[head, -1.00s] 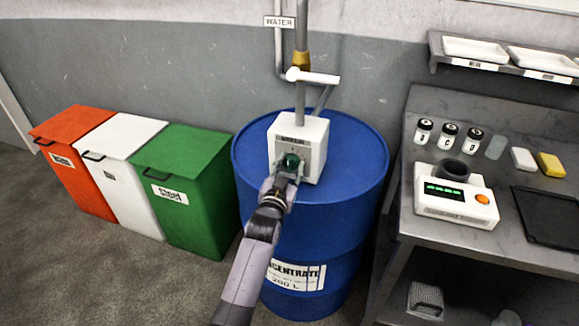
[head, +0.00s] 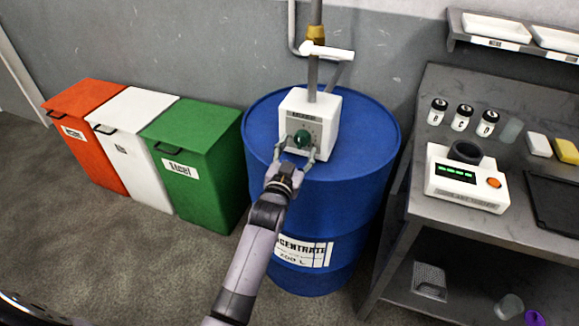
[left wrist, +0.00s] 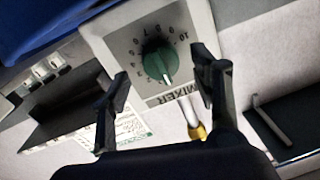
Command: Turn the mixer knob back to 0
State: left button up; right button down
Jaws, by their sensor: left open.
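The mixer is a white box (head: 325,112) on top of the blue drum, with a round green knob (head: 302,139) on its front face. In the left wrist view the green knob (left wrist: 158,66) sits on a numbered dial above the upside-down word MIXER. A pale mark shows on the knob's lower edge in that view; the exact number it points to is hard to read. My left gripper (head: 295,154) is open in front of the knob. Its fingers (left wrist: 161,80) stand on either side, apart from the knob. My right gripper is not in view.
The blue drum (head: 270,185) bears the mixer, with pipes (head: 315,75) rising behind it. Orange, white and green bins (head: 190,150) stand to the left. A grey bench (head: 390,215) with a scale (head: 462,188) and jars (head: 462,117) stands to the right. The floor before the bins is clear.

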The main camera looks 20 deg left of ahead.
pick_arm(q)
jog(key=s, duration=0.9)
jog(key=shift+d, duration=0.15)
jog(key=s+d+f+g+h, duration=0.1)
jog(key=s+d+f+g, duration=0.1)
jog(key=f, duration=0.9)
jog(key=s+d+f+g+h, duration=0.1)
jog(key=s+f+g, duration=0.15)
jog(key=f, duration=0.75)
jog(key=s+f+m+g, duration=0.1)
jog(key=s+f+g, duration=0.1)
jog(key=s+f, duration=0.45)
jog(key=s+f+g, duration=0.2)
jog(key=s+f, duration=0.2)
jog(key=f, duration=0.6)
jog(key=s+a+f+g, duration=0.2)
jog(key=s+f, duration=0.4)
jog(key=s, duration=0.5)
jog(key=s+a+f+g+y, duration=0.1)
jog(key=s+a+f+g, duration=0.2)
jog(key=s+f, duration=0.3)
jog(key=s+a+f+g, duration=0.2)
jog(key=s+f, duration=0.4)
jog(key=s, duration=1)
jog(key=shift+s+a+f+g, duration=0.15)
jog(key=shift+s+f+g, duration=0.15)
jog(key=shift+g, duration=0.45)
